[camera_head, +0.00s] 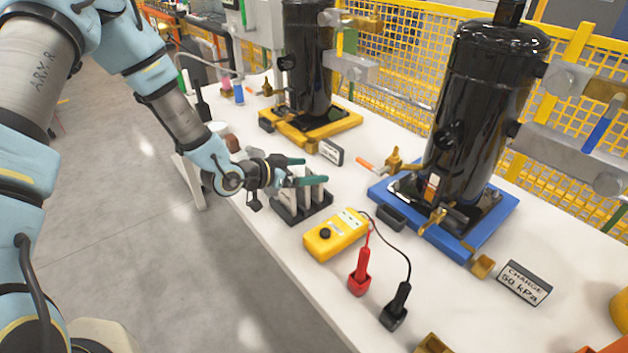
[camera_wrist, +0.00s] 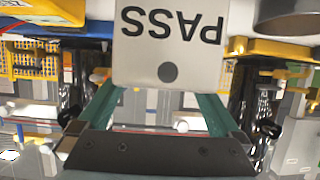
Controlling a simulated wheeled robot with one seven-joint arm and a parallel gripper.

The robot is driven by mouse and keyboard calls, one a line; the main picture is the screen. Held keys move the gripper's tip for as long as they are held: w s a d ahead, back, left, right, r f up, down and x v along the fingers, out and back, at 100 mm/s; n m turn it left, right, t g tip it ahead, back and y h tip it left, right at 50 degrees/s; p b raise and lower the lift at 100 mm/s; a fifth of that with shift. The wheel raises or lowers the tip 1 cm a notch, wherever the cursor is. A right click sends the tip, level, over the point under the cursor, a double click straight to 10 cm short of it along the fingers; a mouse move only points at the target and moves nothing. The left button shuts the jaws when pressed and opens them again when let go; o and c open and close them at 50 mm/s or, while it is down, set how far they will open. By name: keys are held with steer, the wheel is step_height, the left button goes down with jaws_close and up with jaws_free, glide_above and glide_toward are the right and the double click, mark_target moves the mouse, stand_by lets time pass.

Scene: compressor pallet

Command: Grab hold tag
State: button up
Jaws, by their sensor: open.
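Several pale tags (camera_head: 305,193) stand upright in a dark rack (camera_head: 290,217) near the table's left edge. My gripper (camera_head: 299,172) is at the top of the rack, its green fingers open close to the tags. In the wrist view my gripper (camera_wrist: 158,97) has its two green fingers spread apart. A pale tag reading PASS (camera_wrist: 168,45), upside down with a dark hole, fills the upper middle beyond them. I cannot tell whether the fingers touch any tag. No HOLD lettering can be read in either view, so I cannot tell which one is the hold tag.
A yellow meter (camera_head: 336,236) with a red probe (camera_head: 360,272) and a black probe (camera_head: 396,306) lies just in front of the rack. A black compressor on a blue base (camera_head: 490,222) stands to the right. A CHANGE 50 kPa sign (camera_head: 524,283) is farther right.

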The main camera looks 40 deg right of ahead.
jaws_close()
stand_by(0.8)
